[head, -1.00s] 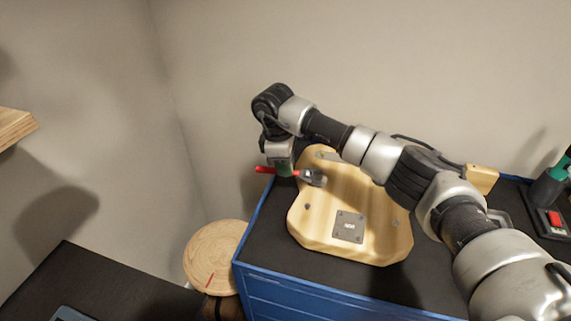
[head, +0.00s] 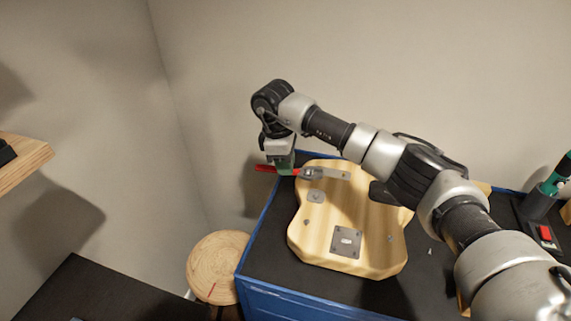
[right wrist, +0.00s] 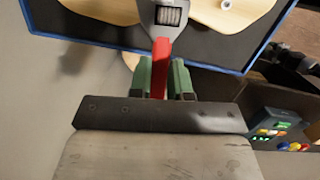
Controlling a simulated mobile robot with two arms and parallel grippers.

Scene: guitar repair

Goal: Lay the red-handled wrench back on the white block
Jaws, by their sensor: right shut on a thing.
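The red-handled wrench (head: 264,168) is in my right gripper (head: 283,168), at the upper left edge of the guitar body in the head view. The right wrist view shows the gripper's green fingers (right wrist: 162,82) shut on the red handle (right wrist: 162,55). The wrench's grey adjustable head (right wrist: 166,14) points away from the gripper. In the head view that head overlaps the guitar body; I cannot tell how high it is above it. I cannot make out the white block in either view. My left gripper is not in view.
The pale wooden guitar body (head: 330,225) lies on the black top of a blue cabinet (head: 262,291). A round wooden stool (head: 218,262) stands left of the cabinet. A dark holder with a green-handled tool (head: 541,200) stands at the right. A wooden shelf (head: 25,160) juts in from the left.

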